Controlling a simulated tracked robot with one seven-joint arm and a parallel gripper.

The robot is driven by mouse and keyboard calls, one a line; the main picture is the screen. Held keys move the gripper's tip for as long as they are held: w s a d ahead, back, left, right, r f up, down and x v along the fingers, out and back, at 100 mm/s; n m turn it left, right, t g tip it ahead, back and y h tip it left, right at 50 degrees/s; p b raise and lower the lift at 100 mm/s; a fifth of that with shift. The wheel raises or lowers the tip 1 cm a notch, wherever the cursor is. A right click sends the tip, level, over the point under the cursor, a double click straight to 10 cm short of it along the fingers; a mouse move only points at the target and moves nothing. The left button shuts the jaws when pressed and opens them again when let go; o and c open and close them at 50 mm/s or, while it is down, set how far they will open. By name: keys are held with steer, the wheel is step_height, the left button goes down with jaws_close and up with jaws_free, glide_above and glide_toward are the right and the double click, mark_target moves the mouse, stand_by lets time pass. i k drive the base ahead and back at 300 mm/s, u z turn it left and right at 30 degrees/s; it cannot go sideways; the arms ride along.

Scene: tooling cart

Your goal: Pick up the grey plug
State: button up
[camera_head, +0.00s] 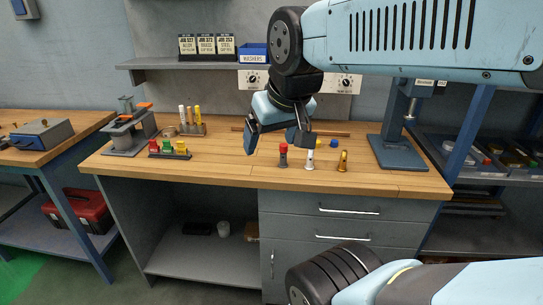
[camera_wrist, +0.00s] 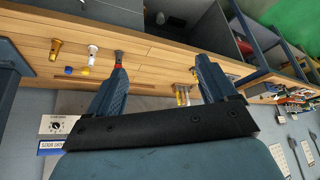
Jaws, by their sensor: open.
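The plug appears off to one side of the gap, not between the fingers. Contact between finger and plug cannot be told.
A white plug (camera_head: 309,160) and a brass plug (camera_head: 343,161) stand to the right. Blue (camera_head: 333,143) and yellow (camera_head: 318,143) caps lie behind. A press (camera_head: 388,150) stands at the right.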

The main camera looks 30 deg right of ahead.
mark_target(283, 164)
steer(key=z, duration=1.3)
steer(key=i, duration=0.1)
steer(key=u, duration=2.6)
steer(key=k, duration=1.05)
steer(key=z, duration=0.2)
